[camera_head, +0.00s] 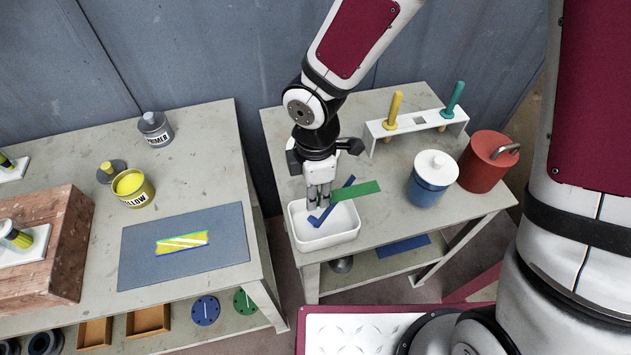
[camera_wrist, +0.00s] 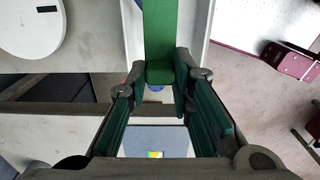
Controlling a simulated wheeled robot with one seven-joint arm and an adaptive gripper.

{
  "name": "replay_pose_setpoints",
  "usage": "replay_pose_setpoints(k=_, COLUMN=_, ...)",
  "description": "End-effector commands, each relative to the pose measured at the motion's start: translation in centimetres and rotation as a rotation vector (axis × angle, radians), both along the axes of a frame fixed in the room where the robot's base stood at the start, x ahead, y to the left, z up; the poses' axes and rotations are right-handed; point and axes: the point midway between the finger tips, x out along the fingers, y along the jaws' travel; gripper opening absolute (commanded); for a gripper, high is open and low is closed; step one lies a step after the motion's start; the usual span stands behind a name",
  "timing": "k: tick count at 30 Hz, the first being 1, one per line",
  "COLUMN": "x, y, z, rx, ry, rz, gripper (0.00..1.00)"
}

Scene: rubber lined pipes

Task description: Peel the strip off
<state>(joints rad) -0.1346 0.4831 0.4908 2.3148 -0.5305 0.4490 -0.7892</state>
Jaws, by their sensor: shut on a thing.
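My gripper (camera_head: 319,200) is over the white tray (camera_head: 350,238) on the right-hand table. It is shut on one end of a flat green strip (camera_head: 358,190). In the wrist view the green strip (camera_wrist: 158,35) runs from between the fingertips (camera_wrist: 160,80) to the top edge. A narrow blue strip (camera_head: 322,215) lies slanted at the tray, close to the fingers; I cannot tell whether it touches the green one. On the left-hand table, a yellow patch with pale diagonal stripes and green and blue edges (camera_head: 182,243) lies flat on a blue-grey mat (camera_head: 140,265).
A blue pot with a white lid (camera_head: 430,185) and a red can (camera_head: 487,160) stand right of the tray. Behind is a white rack (camera_head: 415,122) with yellow and green handles. Yellow (camera_head: 135,188) and primer (camera_head: 155,128) tins stand on the left table. A gap separates the tables.

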Motion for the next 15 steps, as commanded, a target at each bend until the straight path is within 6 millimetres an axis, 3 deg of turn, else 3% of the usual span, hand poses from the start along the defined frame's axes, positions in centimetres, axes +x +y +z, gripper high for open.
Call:
replay_pose_setpoints(k=12, x=-0.02, y=0.00, z=-0.55, rx=0.001, ry=-0.001, rz=-0.002, gripper=0.00)
replay_pose_setpoints(k=13, x=-0.02, y=0.00, z=-0.54, rx=0.001, ry=-0.001, rz=-0.002, gripper=0.23)
replay_pose_setpoints(k=15, x=-0.02, y=0.00, z=-0.55, rx=0.001, ry=-0.001, rz=-0.002, gripper=0.39)
